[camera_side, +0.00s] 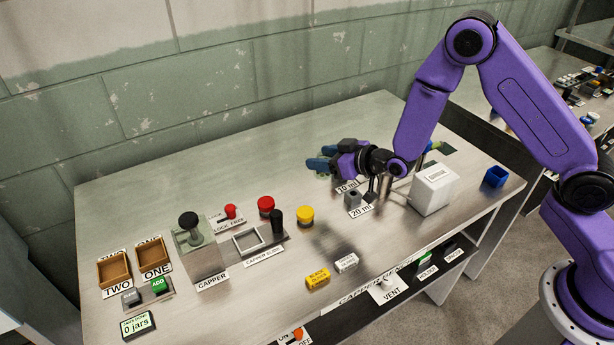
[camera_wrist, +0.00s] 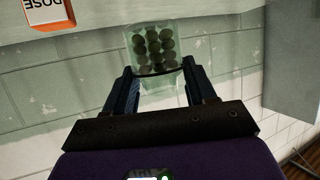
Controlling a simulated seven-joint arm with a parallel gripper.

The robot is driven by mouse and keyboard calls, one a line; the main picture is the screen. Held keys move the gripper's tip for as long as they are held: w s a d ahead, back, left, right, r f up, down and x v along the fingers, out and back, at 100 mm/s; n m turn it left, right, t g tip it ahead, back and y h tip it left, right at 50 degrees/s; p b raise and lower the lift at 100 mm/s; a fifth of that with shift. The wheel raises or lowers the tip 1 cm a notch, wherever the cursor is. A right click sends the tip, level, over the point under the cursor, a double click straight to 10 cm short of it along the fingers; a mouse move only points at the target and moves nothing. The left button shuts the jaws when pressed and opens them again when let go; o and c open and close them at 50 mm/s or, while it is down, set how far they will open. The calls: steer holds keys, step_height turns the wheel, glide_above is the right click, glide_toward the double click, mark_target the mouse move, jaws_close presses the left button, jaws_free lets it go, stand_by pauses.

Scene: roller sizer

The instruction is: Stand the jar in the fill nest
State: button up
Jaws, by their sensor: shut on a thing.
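My gripper (camera_side: 326,163) is held low over the back middle of the bench, pointing left in the side view. In the wrist view my gripper (camera_wrist: 160,72) has its two fingers on either side of a clear glass jar (camera_wrist: 139,83) and is shut on it. Several dark round pieces show in or through the jar's glass. In the side view the jar is mostly hidden by the fingers. I cannot make out the fill nest for certain; my gripper and arm cover part of the bench there.
A white box (camera_side: 432,190) and blue cup (camera_side: 495,177) stand at right. Wooden trays (camera_side: 114,269) are far left.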

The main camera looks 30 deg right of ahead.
steer(key=w+f, duration=0.2)
steer(key=f, duration=0.1)
steer(key=w+a+f, duration=0.1)
steer(key=w+f, duration=0.2)
steer(key=shift+w+a, duration=0.1)
steer(key=shift+a, duration=0.1)
steer(key=shift+w+f, duration=0.15)
steer(key=shift+f, duration=1.45)
steer(key=shift+f, duration=0.2)
steer(key=o, duration=1.1)
steer(key=shift+r, duration=0.1)
steer(key=shift+r, duration=0.1)
steer(key=v, duration=1.2)
steer(key=shift+a+r, duration=0.1)
